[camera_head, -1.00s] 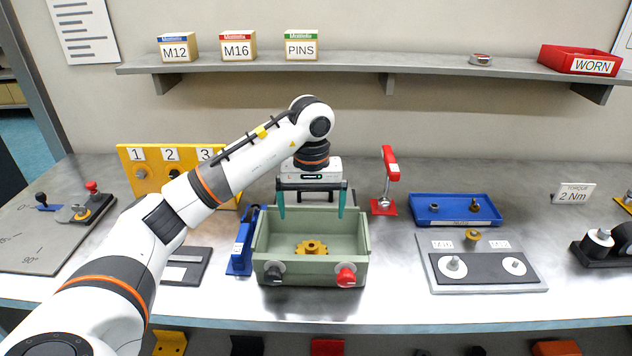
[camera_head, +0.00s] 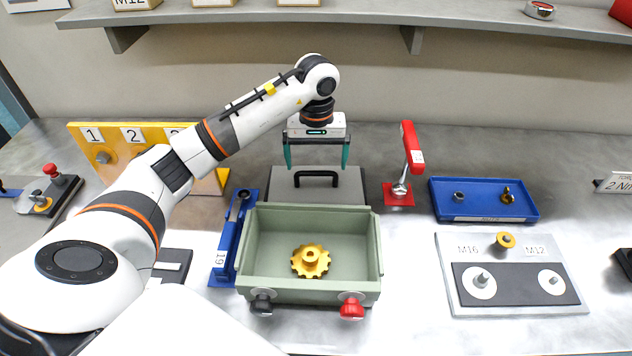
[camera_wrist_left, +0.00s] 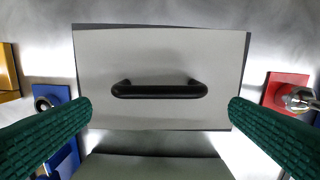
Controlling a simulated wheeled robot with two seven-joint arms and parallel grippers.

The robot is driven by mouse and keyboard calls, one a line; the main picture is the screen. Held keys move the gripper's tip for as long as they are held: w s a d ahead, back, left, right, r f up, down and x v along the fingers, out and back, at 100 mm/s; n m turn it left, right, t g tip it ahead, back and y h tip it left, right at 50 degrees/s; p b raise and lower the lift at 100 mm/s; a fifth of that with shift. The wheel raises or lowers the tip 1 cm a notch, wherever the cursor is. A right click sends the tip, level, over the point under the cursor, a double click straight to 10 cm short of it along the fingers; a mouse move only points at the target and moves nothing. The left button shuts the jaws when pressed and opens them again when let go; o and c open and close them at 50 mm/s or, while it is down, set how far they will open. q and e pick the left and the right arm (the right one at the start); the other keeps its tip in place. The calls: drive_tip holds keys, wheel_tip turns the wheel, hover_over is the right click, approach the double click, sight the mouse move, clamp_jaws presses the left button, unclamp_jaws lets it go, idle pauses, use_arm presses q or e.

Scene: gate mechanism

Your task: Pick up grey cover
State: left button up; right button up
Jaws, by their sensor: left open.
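The grey cover (camera_head: 347,193) lies flat on the table behind the green box, with a black bar handle (camera_head: 316,179) on top. In the left wrist view the cover (camera_wrist_left: 160,75) lies ahead, its handle (camera_wrist_left: 160,89) running crosswise between the fingers. My left gripper (camera_head: 317,166) is open and empty, its green fingers pointing down above the cover on either side of the handle. In the left wrist view the fingers are spread wider than the handle. The fingers do not touch the handle. My right gripper is not seen.
The green box (camera_head: 376,245) holding a yellow gear (camera_head: 311,261) stands in front of the cover. A red clamp (camera_head: 410,150) stands to the right, and a blue holder (camera_head: 226,240) is at left. A blue tray (camera_head: 485,216) and a grey plate (camera_head: 515,300) lie farther right.

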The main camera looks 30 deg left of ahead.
sight(316, 175)
use_arm(q)
drive_tip(key=shift+w+f, duration=0.1)
drive_tip(key=shift+f, duration=0.55)
drive_tip(key=f, duration=0.2)
drive_tip(key=f+p, duration=0.1)
drive_tip(key=f, duration=0.1)
drive_tip(key=shift+w+a+f, duration=0.15)
drive_tip(key=shift+a+f, duration=0.05)
drive_tip(key=shift+f, duration=0.2)
drive_tip(key=c, duration=1.1)
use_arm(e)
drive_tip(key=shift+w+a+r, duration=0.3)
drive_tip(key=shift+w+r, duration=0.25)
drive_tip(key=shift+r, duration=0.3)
